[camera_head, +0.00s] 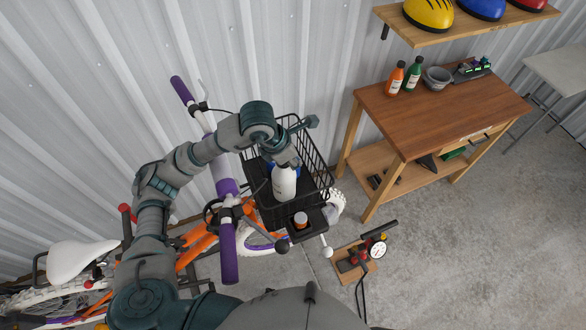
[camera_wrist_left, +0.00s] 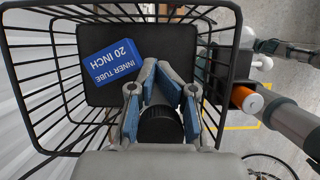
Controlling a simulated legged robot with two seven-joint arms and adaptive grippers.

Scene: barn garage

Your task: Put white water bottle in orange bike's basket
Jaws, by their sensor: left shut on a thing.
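The white water bottle (camera_head: 284,184) is upright in my left gripper (camera_head: 284,164). In the left wrist view, the blue-padded fingers of the gripper (camera_wrist_left: 165,105) close around the bottle's black cap (camera_wrist_left: 160,126). The bottle is within the outline of the black wire basket (camera_head: 322,170) on the front of the orange bike (camera_head: 200,240). I cannot tell whether its base touches the basket floor. The basket's rim (camera_wrist_left: 22,90) surrounds the gripper in the left wrist view. My right gripper is not in view.
A blue inner tube box (camera_wrist_left: 110,60) lies in the basket. A wooden workbench (camera_head: 440,110) stands to the right. A foot pump (camera_head: 358,258) is on the floor.

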